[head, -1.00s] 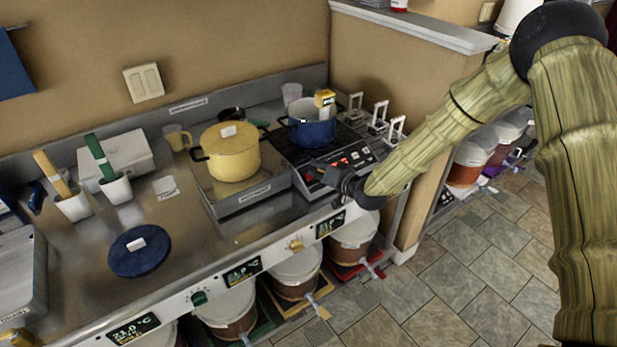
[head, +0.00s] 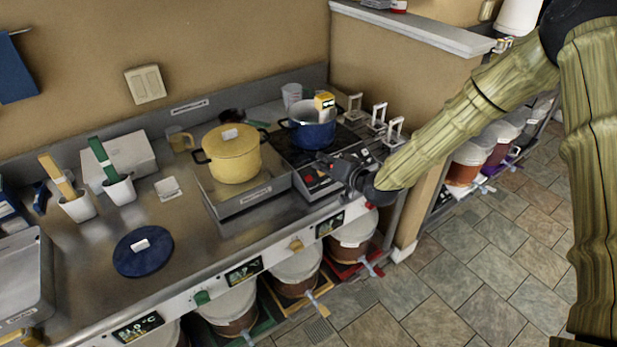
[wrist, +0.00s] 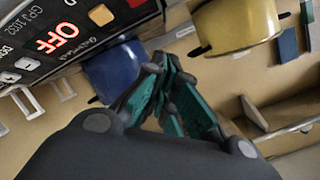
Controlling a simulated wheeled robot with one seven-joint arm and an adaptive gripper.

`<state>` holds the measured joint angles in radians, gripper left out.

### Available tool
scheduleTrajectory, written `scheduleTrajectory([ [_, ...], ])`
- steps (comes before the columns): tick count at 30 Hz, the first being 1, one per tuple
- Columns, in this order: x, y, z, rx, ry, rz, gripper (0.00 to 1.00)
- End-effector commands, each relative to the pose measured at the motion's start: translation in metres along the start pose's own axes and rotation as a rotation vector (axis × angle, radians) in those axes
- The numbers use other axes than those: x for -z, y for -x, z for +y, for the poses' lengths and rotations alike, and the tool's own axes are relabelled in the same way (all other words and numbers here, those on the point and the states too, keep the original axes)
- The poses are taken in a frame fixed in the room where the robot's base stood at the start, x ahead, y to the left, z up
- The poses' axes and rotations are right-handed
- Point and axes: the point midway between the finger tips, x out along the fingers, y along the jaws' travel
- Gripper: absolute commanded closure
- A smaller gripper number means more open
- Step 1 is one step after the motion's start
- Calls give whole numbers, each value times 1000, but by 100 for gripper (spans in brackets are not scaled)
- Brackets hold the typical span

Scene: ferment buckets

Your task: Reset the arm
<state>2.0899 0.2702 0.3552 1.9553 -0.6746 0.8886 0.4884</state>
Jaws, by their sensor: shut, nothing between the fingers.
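My gripper (head: 329,166) is at the end of my bamboo-textured arm, above the front of the induction cooker (head: 318,178) in the head view. In the wrist view my gripper (wrist: 162,66) has its teal-padded fingers shut together with nothing between them. The blue pot (head: 313,133) stands on the cooker behind my gripper, with a yellow-and-white block (head: 324,102) at its top. The blue pot (wrist: 112,70) also shows just beyond the fingertips in the wrist view. The cooker's red display (wrist: 56,38) reads OFF there.
A yellow lidded pot (head: 233,155) stands left of the cooker. A blue round lid (head: 143,252) lies on the counter. White cups (head: 77,207) hold coloured handles. Buckets (head: 297,268) stand below the counter edge. The tiled floor (head: 450,280) at the right is open.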

Motion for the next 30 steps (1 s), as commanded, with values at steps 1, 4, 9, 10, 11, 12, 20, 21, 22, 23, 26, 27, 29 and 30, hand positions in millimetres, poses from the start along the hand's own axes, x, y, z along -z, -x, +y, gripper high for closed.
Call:
scheduleTrajectory([
  [1, 0, 0, 0, 0, 0, 0, 100],
  [4, 0, 0, 0, 0, 0, 0, 100],
  [9, 0, 0, 0, 0, 0, 0, 100],
  [10, 0, 0, 0, 0, 0, 0, 100],
  [11, 0, 0, 0, 0, 0, 0, 100],
  [12, 0, 0, 0, 0, 0, 0, 100],
  [20, -4, 0, 2, -4, -1, -5, 100],
  [21, -10, 2, 5, -11, -2, -11, 100],
  [22, -16, 3, 8, -18, -4, -19, 100],
  [23, -23, 5, 13, -28, -6, -29, 100],
  [26, -60, 15, 34, -81, -13, -76, 100],
  [27, -78, 21, 44, -108, -17, -100, 100],
  [29, -107, 32, 60, -150, -21, -140, 100],
  [30, -127, 41, 70, -180, -22, -168, 100],
])
